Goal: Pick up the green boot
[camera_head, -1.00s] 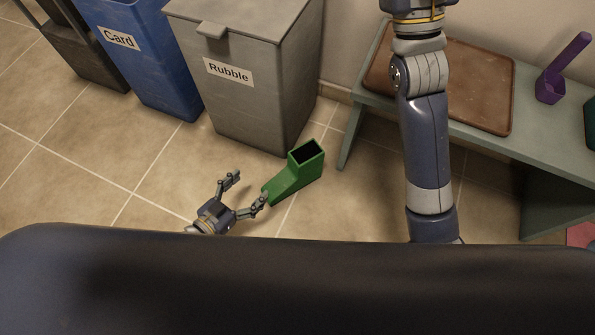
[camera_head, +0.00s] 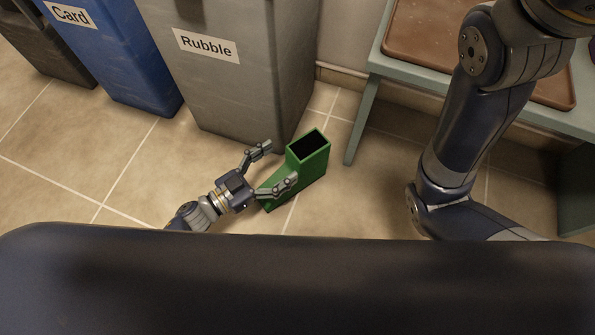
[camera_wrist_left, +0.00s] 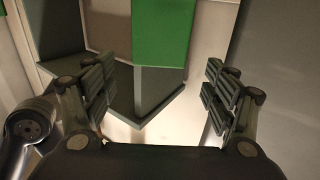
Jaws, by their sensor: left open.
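The green boot (camera_head: 312,167) stands upright on the tiled floor in the head view, its dark square opening facing up and its toe pointing to the lower left. My left gripper (camera_head: 276,166) is open and empty, just left of the boot. In the left wrist view the boot's green shaft (camera_wrist_left: 163,32) shows beyond and between the open fingers (camera_wrist_left: 160,90). My right gripper is out of view; only my right arm shows.
The grey Rubble bin (camera_head: 235,85) stands close behind the boot, with the blue Card bin (camera_head: 112,55) to its left. A green bench (camera_head: 365,120) with a brown tray (camera_head: 425,52) is at the right. The floor left of my gripper is clear.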

